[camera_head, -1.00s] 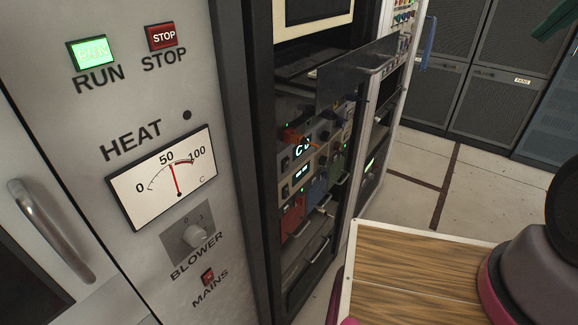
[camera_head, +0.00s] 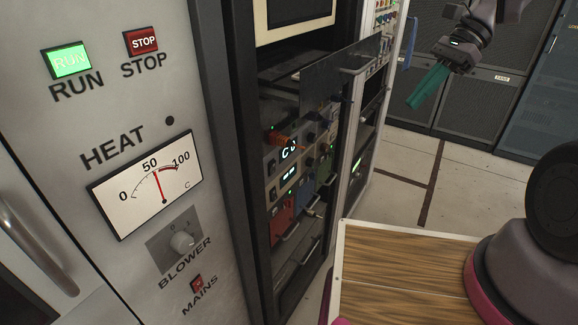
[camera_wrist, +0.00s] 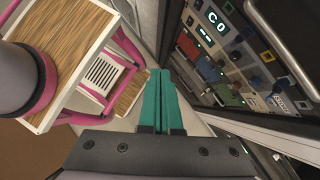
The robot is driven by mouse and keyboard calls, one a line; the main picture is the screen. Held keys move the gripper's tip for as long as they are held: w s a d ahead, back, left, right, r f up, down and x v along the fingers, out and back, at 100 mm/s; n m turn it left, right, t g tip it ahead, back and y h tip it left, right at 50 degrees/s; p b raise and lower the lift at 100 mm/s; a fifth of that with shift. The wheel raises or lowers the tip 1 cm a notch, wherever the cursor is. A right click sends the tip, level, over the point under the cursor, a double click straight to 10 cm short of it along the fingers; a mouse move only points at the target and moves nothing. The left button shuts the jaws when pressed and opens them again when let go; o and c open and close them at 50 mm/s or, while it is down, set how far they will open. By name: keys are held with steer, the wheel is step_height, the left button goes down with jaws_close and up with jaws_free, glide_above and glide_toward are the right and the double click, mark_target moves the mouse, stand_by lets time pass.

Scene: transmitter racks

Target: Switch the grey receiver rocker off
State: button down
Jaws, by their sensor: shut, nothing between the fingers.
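My gripper (camera_head: 415,101) has teal fingers pressed together and empty. In the head view it hangs in the air right of the open rack, pointing down and left. In the wrist view the fingers (camera_wrist: 160,78) point away from me, left of the rack front. Grey receiver panels (camera_head: 290,165) with lit displays sit inside the rack; they also show in the wrist view (camera_wrist: 222,38) at the upper right. Small dark switches show beside the displays, but which one is the grey receiver rocker, and its position, I cannot tell. The gripper is apart from the panels.
A dark flat panel (camera_head: 338,75) juts out above the receivers. Red (camera_head: 281,222) and blue (camera_head: 305,197) modules sit lower. The grey cabinet (camera_head: 110,125) with RUN lit stands left. A wood-topped cart (camera_head: 395,275) stands front right. Floor (camera_head: 405,160) is open behind it.

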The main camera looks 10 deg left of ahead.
steer(key=a+f+m+g+y, duration=0.2)
steer(key=a+f+m+y, duration=0.3)
steer(key=f+m, duration=0.3)
steer(key=a+f+m+g+y, duration=0.2)
steer(key=a+f+m+y, duration=0.3)
steer(key=a+f+m, duration=0.3)
step_height(320, 180, down, 5)
steer(key=shift+r+m, duration=0.1)
steer(key=shift+m, duration=0.7)
steer(key=shift+s+a, duration=0.1)
steer(key=shift+a, duration=0.05)
glide_toward(272, 167)
steer(key=s+x, duration=0.1)
steer(key=x, duration=0.4)
steer(key=shift+w+a+g, duration=0.3)
steer(key=shift+a+g, duration=0.1)
steer(key=shift+a, duration=0.1)
